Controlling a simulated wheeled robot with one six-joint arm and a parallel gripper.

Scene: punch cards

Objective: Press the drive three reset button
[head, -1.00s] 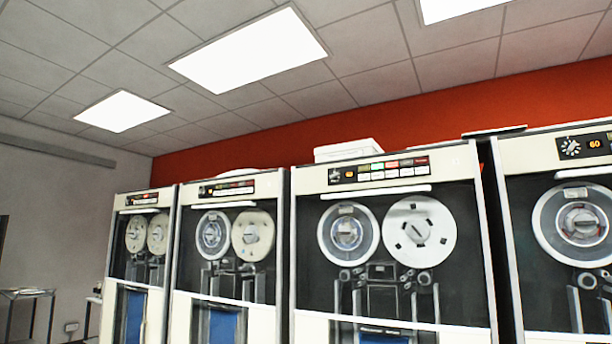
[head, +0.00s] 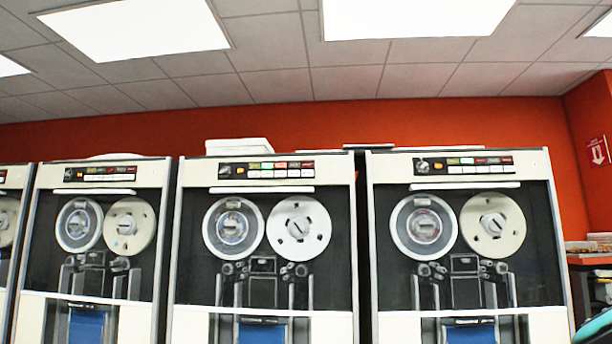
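A row of cream tape drives with dark glass fronts and two reels each stands ahead of me. One is cut off at the left edge (head: 8,182). Three show more fully: one at left (head: 166,176), one in the middle (head: 347,172) and one at right (head: 546,165). Each of these three has a dark strip panel at its top with coloured lights and small pale buttons: left panel (head: 100,174), middle panel (head: 266,169), right panel (head: 463,165). I cannot read the drive numbers or button labels, so the reset button cannot be told apart. My gripper is not in view.
A white box (head: 239,146) lies on top of the middle drive. At the right is a wooden shelf or counter (head: 590,258) with items on it. A teal and dark object (head: 597,328) is cut off at the bottom right corner. The floor is out of view.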

